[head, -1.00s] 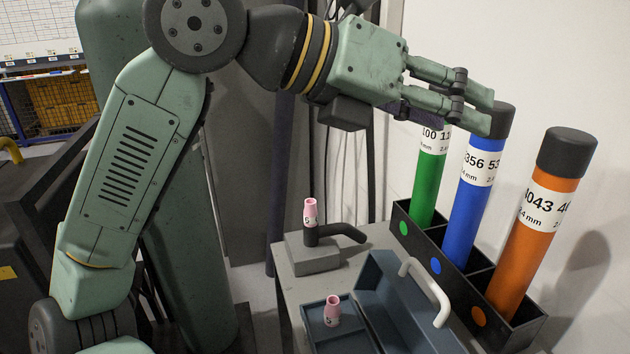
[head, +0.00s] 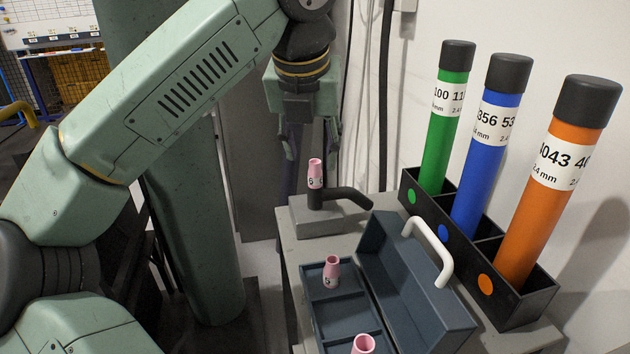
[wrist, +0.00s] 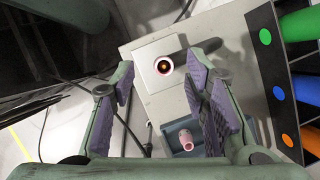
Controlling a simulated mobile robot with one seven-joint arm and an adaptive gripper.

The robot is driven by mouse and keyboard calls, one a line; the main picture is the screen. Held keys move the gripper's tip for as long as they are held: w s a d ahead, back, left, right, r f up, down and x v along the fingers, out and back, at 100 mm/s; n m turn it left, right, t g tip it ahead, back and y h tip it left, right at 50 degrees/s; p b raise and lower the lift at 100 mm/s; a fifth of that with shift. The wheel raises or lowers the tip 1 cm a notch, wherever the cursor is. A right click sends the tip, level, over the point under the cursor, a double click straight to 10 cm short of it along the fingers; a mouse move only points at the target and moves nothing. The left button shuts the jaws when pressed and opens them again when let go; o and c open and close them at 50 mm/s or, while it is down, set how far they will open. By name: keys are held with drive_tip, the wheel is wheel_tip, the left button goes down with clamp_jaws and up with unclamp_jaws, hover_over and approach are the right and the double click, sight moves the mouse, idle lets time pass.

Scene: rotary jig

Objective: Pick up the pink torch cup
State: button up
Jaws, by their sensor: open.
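A pink torch cup (head: 315,173) sits upright on the black torch head (head: 340,199), which rests on a grey block (head: 330,220). In the wrist view this cup (wrist: 163,65) is seen end-on, a pink ring between my fingertips. My gripper (head: 311,148) points down with its fingers open and empty, close to the cup and slightly above it; nothing touches it that I can see. A second pink cup (head: 331,272) stands in a compartment of the blue-grey tray (head: 350,312). A third pink cup (head: 363,345) is cut off by the bottom edge.
The open toolbox lid with a white handle (head: 430,250) lies right of the tray. A black rack (head: 520,305) holds green (head: 440,150), blue (head: 480,170) and orange (head: 545,200) tubes at the right. A wall stands behind them.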

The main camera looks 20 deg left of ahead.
sight(315, 163)
drive_tip(key=x, duration=0.1)
drive_tip(key=b+x, duration=0.1)
drive_tip(key=x, duration=0.1)
drive_tip(key=b+x, duration=0.1)
drive_tip(key=shift+s+d+f, duration=0.1)
drive_tip(key=shift+d+f, duration=0.15)
drive_tip(key=shift+f, duration=0.15)
drive_tip(key=shift+r, duration=0.1)
drive_tip(key=shift+c, duration=0.4)
drive_tip(key=c, duration=0.8)
